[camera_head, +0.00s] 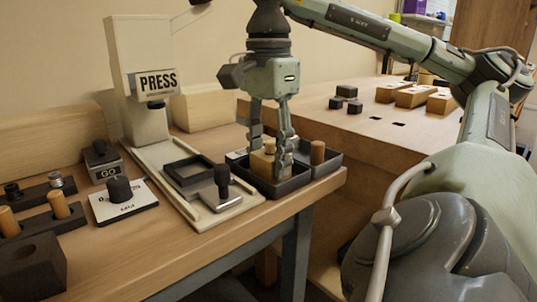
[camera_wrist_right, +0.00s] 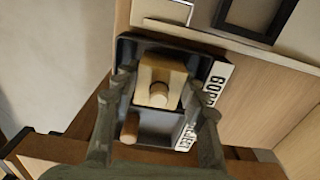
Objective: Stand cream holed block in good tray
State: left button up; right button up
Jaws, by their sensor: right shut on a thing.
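The cream holed block (camera_head: 259,164) is between the fingers of my right gripper (camera_head: 271,160), inside or just over the left dark tray (camera_head: 283,191). My right gripper (camera_wrist_right: 160,95) is shut on the block, one finger on each side. The tray (camera_wrist_right: 126,47) carries a white label (camera_wrist_right: 216,82) that seems to read GOOD. I cannot tell whether the block touches the tray floor. My left gripper is not in view.
A second dark tray (camera_head: 336,163) adjoins on the right and holds a wooden peg (camera_head: 317,152). To the left are a press (camera_head: 140,80), its white base with a black frame (camera_head: 188,169), and a dark-handled tool (camera_head: 222,186). The bench's front edge is close to the trays.

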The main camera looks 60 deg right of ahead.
jog(key=o, duration=1.5)
jog(key=shift+r, duration=0.1)
jog(key=shift+r+p, duration=3.05)
jog(key=shift+r, duration=0.35)
